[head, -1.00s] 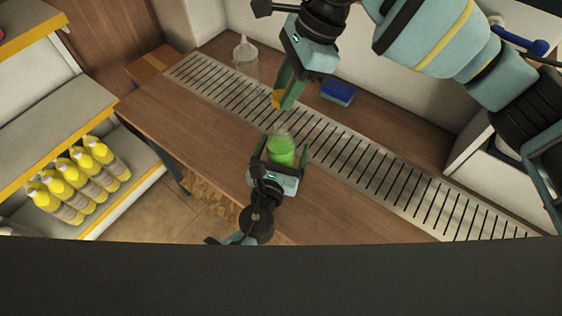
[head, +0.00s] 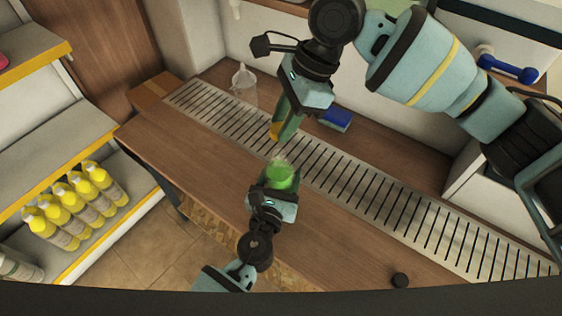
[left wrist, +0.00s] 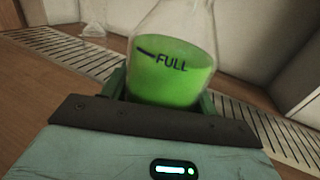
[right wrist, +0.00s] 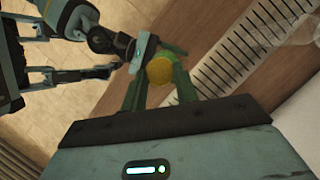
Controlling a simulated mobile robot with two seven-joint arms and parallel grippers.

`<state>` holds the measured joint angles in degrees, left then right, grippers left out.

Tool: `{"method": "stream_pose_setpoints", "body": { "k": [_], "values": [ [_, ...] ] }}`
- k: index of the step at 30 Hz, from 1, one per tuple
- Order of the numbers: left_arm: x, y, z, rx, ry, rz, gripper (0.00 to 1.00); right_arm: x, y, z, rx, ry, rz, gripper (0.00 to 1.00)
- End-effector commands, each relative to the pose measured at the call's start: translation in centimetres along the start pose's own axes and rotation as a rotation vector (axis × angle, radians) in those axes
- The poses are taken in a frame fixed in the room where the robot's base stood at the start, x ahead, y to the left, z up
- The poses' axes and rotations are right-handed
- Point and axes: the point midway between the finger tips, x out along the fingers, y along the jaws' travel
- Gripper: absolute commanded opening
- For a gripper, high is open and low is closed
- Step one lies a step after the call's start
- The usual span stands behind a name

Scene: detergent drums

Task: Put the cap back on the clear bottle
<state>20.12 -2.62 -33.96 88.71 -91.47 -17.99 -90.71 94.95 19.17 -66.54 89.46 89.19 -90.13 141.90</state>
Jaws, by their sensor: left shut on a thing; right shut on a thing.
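The clear bottle (head: 281,174) holds green liquid and stands upright at the counter's near side. In the left wrist view it (left wrist: 172,78) bears the word FULL; its top is cut off there. My left gripper (head: 279,184) is shut on its lower body. My right gripper (head: 281,128) is shut on the orange-yellow cap (head: 275,130), pointing down, apart from the bottle in the head view. In the right wrist view the cap (right wrist: 160,70) sits between the fingertips, with green partly hidden behind it.
A clear empty vessel with a narrow top (head: 243,84) stands at the back left. A blue sponge (head: 335,119) lies behind the slotted metal grate (head: 390,205). Several yellow bottles (head: 75,205) stand on the left shelf.

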Motion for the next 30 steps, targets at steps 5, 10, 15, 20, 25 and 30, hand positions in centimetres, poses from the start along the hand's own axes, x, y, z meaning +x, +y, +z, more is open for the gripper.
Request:
{"method": "stream_pose_setpoints", "body": {
  "k": [5, 10, 15, 20, 25, 30],
  "values": [
    [0.0, 0.0, 0.0, 0.000, 0.000, 0.000, 0.18, 2.3, 0.1, -0.9, 0.002, -0.001, 0.003, 0.09],
    [0.0, 0.0, 0.0, 0.000, 0.000, 0.000, 0.18, 3.5, 0.1, -1.4, 0.001, -0.001, 0.001, 0.09],
    [0.0, 0.0, 0.0, 0.000, 0.001, 0.000, 0.18, 3.5, 0.0, -1.4, 0.000, 0.000, 0.000, 0.09],
    [0.0, 0.0, 0.0, 0.000, 0.001, 0.000, 0.18, 3.5, 0.0, -1.4, 0.000, 0.000, 0.000, 0.09],
    [0.0, 0.0, 0.0, 0.000, 0.001, 0.000, 0.18, 3.5, 0.0, -1.4, 0.001, 0.000, 0.000, 0.09],
    [0.0, 0.0, 0.0, 0.000, 0.001, 0.000, 0.18, 4.1, 0.0, -1.7, 0.001, 0.000, 0.001, 0.09]
  ]
}}
